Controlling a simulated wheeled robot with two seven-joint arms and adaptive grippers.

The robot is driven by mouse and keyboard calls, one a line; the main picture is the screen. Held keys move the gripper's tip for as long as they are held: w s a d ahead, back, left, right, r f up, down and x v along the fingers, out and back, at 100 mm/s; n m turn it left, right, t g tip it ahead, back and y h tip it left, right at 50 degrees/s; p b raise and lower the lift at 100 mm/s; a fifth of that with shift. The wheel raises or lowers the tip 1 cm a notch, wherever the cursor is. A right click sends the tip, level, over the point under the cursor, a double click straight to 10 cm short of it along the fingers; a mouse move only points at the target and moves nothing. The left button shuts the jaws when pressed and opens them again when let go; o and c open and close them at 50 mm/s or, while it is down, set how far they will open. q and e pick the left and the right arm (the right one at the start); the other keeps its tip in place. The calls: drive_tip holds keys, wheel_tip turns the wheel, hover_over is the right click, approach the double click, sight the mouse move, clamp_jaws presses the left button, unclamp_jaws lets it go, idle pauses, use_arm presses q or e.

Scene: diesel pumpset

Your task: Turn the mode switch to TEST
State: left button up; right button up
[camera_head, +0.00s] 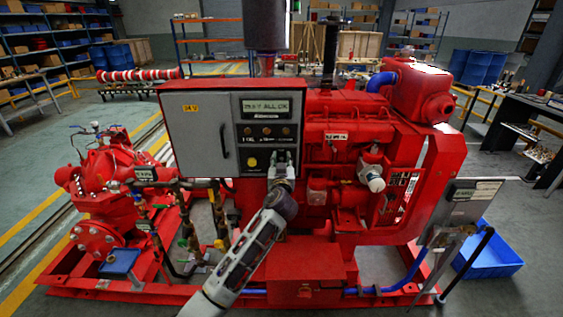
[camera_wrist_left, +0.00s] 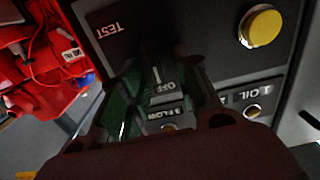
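The grey control box (camera_head: 205,130) stands on the red pumpset, with a display and a dark switch panel on its right side. My left gripper (camera_head: 285,160) is at the lower right of that panel and covers the mode switch there. In the left wrist view the mode switch (camera_wrist_left: 157,76) shows as a dark knob with a white pointer line, near the OFF label (camera_wrist_left: 165,91). The TEST label (camera_wrist_left: 109,30) is at the upper left. My left gripper (camera_wrist_left: 155,110) has its fingers apart on either side of the knob; contact cannot be told. My right gripper is out of view.
A yellow button (camera_wrist_left: 261,26) is beside the switch, with small indicator lamps below it. The red engine (camera_head: 345,125) is close on the right of the box. A tilted grey panel (camera_head: 475,198) and a blue bin (camera_head: 490,262) stand at the right.

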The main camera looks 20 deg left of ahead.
use_arm(q)
drive_tip(key=shift+c, duration=0.5)
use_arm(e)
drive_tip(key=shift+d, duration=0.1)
use_arm(q)
drive_tip(key=c, duration=0.5)
clamp_jaws()
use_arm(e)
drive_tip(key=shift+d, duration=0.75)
